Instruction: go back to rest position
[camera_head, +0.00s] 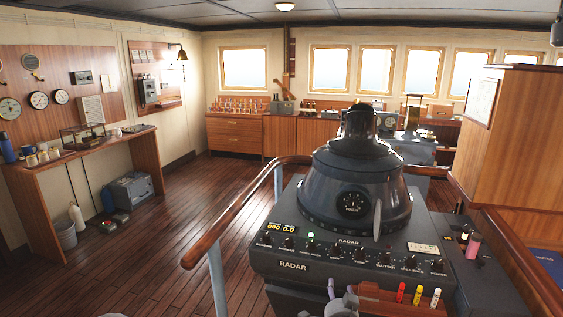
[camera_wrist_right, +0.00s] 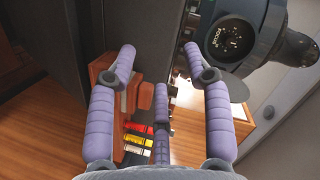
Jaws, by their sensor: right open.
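My right gripper (camera_head: 341,290) shows at the bottom of the head view, in front of the radar console (camera_head: 350,262). Its purple padded fingers (camera_wrist_right: 159,68) are spread apart in the right wrist view, with nothing held between them. A wooden holder (camera_head: 385,305) is just right of the gripper in the head view. A red marker (camera_head: 401,292), a yellow marker (camera_head: 418,294) and a white marker (camera_head: 435,297) stand at this holder. In the wrist view the markers show behind the fingers, partly covered. My left gripper is not in view.
A wooden handrail (camera_head: 228,213) runs left of the console. A dark side panel (camera_head: 485,275) with small bottles and a wooden cabinet (camera_head: 520,135) stand to the right. A wall desk (camera_head: 85,150) is at the far left. The plank floor (camera_head: 185,215) between is clear.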

